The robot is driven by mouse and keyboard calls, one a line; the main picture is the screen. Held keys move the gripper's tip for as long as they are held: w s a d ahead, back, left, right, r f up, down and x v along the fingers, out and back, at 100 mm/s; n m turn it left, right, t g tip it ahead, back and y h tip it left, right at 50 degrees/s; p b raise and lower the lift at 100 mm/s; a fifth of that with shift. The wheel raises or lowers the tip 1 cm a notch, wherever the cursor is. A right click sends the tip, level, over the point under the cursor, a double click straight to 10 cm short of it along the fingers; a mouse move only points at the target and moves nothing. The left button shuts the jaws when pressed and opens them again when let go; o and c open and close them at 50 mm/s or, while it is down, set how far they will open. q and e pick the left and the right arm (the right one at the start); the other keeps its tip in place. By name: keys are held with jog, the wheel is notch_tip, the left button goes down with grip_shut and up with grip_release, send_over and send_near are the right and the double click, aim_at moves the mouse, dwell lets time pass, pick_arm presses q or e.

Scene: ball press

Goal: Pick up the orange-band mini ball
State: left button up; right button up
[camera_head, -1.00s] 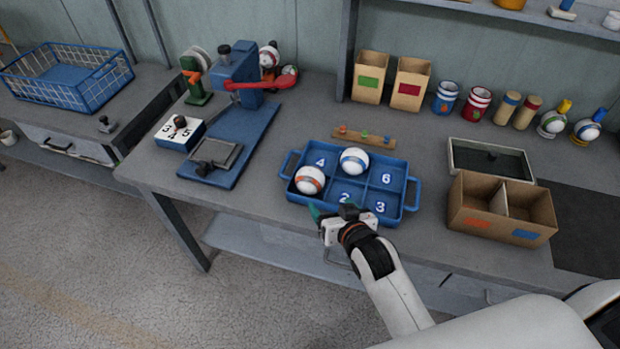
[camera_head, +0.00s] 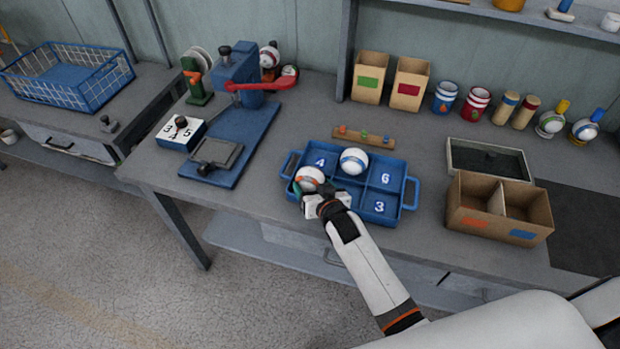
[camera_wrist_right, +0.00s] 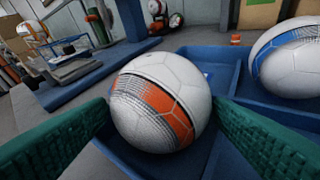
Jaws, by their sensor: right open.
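The orange-band mini ball (camera_head: 310,178) sits in the front left compartment of the blue tray (camera_head: 411,194). In the right wrist view the white ball with its orange band (camera_wrist_right: 160,102) lies between the two green fingers. My right gripper (camera_head: 316,192) is open, its fingers on either side of the ball; a gap shows at the right finger, and I cannot tell whether the left one touches. The gripper hides part of the ball and the tray's front wall in the head view. My left gripper is not in view.
A blue-band ball (camera_head: 354,161) sits in the tray's back middle compartment, right of the orange-band ball. A cardboard box (camera_head: 500,212) stands right of the tray. A blue press (camera_head: 236,80) stands to the left. Bare table lies between press and tray.

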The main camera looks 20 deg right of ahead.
jog(key=shift+x, duration=1)
jog(key=c, duration=0.6)
jog(key=shift+o, duration=0.2)
jog(key=shift+r, duration=0.1)
